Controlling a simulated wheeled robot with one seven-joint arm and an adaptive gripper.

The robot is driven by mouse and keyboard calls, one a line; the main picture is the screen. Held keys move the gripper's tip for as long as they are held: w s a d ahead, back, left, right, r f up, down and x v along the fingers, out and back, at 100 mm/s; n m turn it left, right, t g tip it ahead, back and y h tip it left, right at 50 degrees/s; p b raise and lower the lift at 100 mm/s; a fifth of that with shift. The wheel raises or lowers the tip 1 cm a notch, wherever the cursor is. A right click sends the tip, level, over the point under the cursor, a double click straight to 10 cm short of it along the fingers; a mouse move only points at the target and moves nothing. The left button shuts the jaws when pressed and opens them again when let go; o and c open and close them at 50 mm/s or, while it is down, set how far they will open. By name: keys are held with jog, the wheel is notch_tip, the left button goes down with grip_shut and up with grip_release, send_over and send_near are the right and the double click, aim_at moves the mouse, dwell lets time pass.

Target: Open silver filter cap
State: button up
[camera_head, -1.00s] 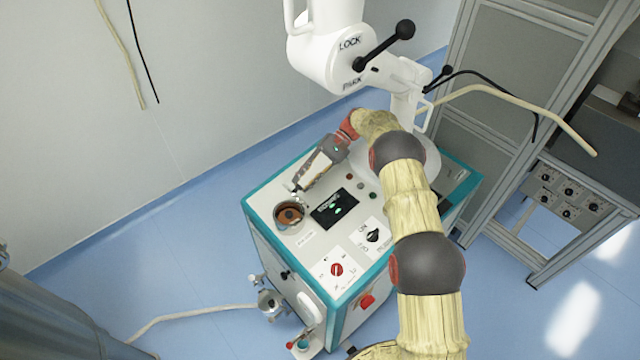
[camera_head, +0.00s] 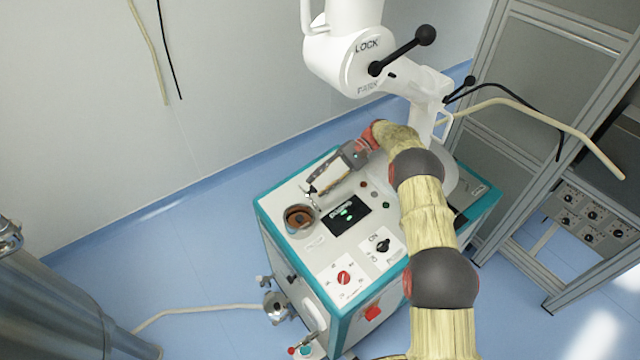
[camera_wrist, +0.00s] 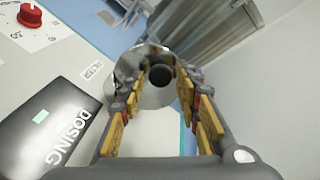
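The silver filter cap (camera_wrist: 150,92) is a shiny round lid with a black knob (camera_wrist: 161,75) in the wrist view. In the head view, the round filter opening (camera_head: 300,219), brown inside, shows at the machine's left corner. In the head view my gripper (camera_head: 314,190) reaches the cap from the upper right; the exact contact is too small to tell.
The machine's top has a black dosing display (camera_head: 346,214), a red knob (camera_head: 344,278) and a black switch (camera_head: 383,244). A white arm-like column (camera_head: 345,60) with black levers stands behind. A metal frame rack (camera_head: 530,130) stands at right. Floor at left is mostly clear.

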jog(key=shift+o, duration=0.7)
jog(key=shift+r, duration=0.1)
notch_tip(320, 180, up, 10)
jog(key=shift+c, duration=0.5)
